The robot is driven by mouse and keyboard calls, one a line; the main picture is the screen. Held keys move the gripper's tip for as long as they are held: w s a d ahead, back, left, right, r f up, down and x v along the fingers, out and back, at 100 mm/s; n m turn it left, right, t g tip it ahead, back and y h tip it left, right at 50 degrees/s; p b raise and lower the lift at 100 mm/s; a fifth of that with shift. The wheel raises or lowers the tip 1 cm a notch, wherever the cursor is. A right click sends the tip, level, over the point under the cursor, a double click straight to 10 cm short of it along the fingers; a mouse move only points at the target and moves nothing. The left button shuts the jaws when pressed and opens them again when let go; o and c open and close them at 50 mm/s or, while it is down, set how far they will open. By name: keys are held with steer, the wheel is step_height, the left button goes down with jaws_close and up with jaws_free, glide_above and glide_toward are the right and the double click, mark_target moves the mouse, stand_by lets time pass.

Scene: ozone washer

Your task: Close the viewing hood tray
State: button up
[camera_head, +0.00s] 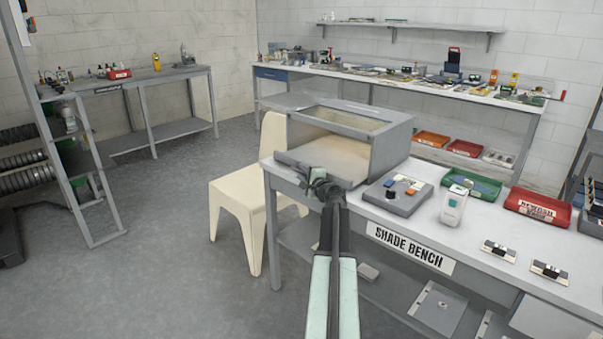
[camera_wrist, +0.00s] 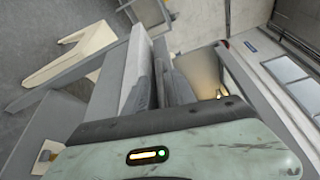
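The viewing hood (camera_head: 385,140) is a grey box with a glazed top, standing at the left end of the shade bench. Its front is open and shows a beige interior. A grey tray lip (camera_head: 292,163) sticks out at its lower front-left. My gripper (camera_head: 319,180) is at this front edge, close to the lip; I cannot tell whether it touches. In the wrist view, the dark fingers (camera_wrist: 163,80) lie close together beside a pale grey slab-like edge, with the lit hood interior (camera_wrist: 205,78) to their right. Whether anything is between the fingertips is hidden.
A cream chair (camera_head: 240,190) stands left of the bench, close to the hood. Right of the hood on the bench (camera_head: 475,225) are a grey pad with small blocks (camera_head: 398,193), a pale handheld device (camera_head: 453,205), a green tray (camera_head: 472,184) and a red bin (camera_head: 538,207).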

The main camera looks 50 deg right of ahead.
steer(key=v, duration=0.6)
steer(key=shift+s, duration=0.25)
steer(key=shift+a, duration=0.1)
steer(key=shift+c, duration=0.2)
